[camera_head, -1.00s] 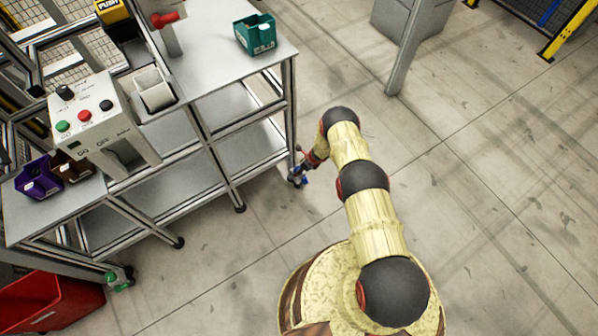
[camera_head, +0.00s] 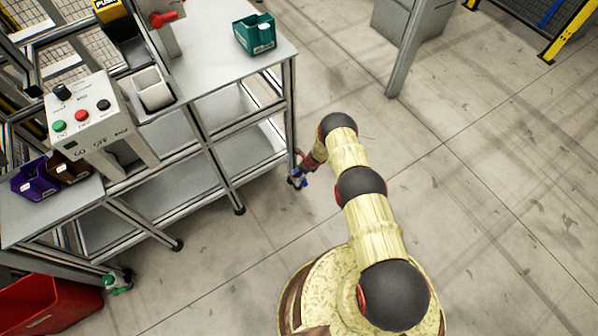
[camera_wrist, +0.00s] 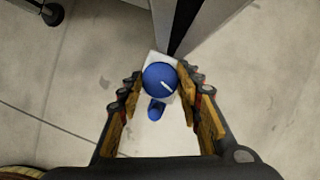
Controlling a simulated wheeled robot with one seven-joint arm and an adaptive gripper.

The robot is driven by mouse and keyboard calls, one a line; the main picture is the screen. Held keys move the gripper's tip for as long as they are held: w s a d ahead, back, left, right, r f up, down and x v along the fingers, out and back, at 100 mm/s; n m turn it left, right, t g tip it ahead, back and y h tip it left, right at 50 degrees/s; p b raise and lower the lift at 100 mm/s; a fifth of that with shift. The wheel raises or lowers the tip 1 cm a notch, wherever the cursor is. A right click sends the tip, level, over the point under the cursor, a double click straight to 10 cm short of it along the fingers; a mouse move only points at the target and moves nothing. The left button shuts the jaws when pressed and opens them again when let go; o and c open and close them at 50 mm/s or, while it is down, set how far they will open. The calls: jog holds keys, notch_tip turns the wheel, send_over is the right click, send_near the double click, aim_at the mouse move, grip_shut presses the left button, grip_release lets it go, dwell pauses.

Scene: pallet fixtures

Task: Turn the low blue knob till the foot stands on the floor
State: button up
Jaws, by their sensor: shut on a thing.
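The low blue knob (camera_wrist: 160,79) shows in the wrist view as a round blue cap with a white mark on top. It sits at the bottom of a table leg (camera_wrist: 186,25), by a pale plate. A smaller blue part (camera_wrist: 156,110) shows just below it. My gripper (camera_wrist: 160,84) is shut on the knob, one finger at each side. In the head view my gripper (camera_head: 299,179) is low at the table's right front leg, with a bit of blue there. The foot under the knob is hidden, so I cannot tell whether it touches the floor.
The grey table (camera_head: 215,75) carries a teal bin (camera_head: 254,35) and a red-handled fixture (camera_head: 163,19). A control box (camera_head: 85,115) and purple bin (camera_head: 35,180) stand left. A green knob (camera_head: 117,283) is at another leg, near a red crate (camera_head: 45,305).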

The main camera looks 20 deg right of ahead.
jog(key=c, duration=0.5)
jog(key=shift+r+m+p, duration=0.1)
jog(key=shift+m+p, duration=0.2)
jog(key=shift+p, duration=0.3)
jog(key=m+p, duration=0.1)
jog(key=p, duration=0.1)
jog(key=m+h+p, duration=0.1)
jog(key=p, duration=0.1)
jog(key=shift+s+a+r+m+t, duration=0.15)
jog(key=shift+m+t, duration=0.15)
jog(key=shift+m, duration=0.1)
jog(key=m+h+p, duration=0.1)
jog(key=m+p, duration=0.3)
jog(key=shift+a+h, duration=0.1)
jog(key=shift+h, duration=0.3)
jog(key=m, duration=0.2)
jog(key=m+h, duration=0.1)
jog(key=shift+a+f+m, duration=0.1)
jog(key=shift+f+m, duration=0.2)
jog(key=shift+m, duration=0.1)
jog(key=shift+m+h+b, duration=0.6)
jog(key=shift+m+b, duration=0.25)
jog(key=shift+m, duration=0.35)
